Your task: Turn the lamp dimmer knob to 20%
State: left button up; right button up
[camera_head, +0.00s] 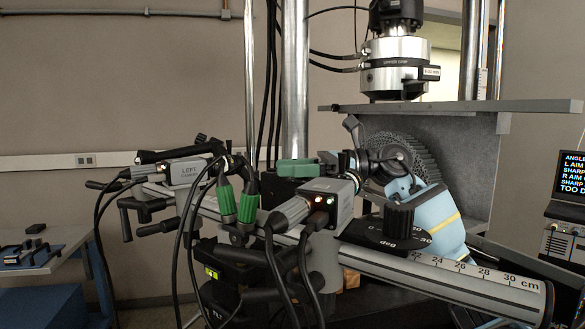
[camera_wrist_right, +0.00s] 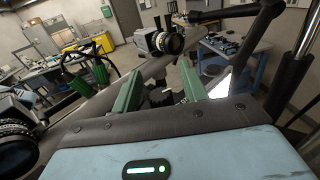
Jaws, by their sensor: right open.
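My right gripper (camera_head: 300,168) reaches in from the right on a light blue arm, behind a grey camera box. One green finger shows there. In the right wrist view both green fingers (camera_wrist_right: 160,90) stand apart, the gripper open. A dark ridged part (camera_wrist_right: 162,97) shows small between or beyond them; I cannot tell whether it is the dimmer knob or whether the fingers touch it. No knob with a readable percent scale shows. A black ridged knob (camera_head: 399,218) on the rail has a dial marked "deg". My left gripper is not in view.
A screen with cut-off text (camera_head: 572,176) stands right. A heavy plate (camera_head: 460,106) is above my arm.

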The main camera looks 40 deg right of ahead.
jog(key=shift+s+d+f, duration=0.15)
jog(key=shift+s+d, duration=0.15)
jog(key=shift+d, duration=0.2)
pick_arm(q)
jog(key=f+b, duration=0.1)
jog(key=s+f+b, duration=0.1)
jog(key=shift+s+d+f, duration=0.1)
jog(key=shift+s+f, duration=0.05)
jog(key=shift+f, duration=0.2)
pick_arm(e)
jog(key=v, duration=0.6)
jog(key=shift+s+d, duration=0.25)
jog(key=shift+s, duration=0.05)
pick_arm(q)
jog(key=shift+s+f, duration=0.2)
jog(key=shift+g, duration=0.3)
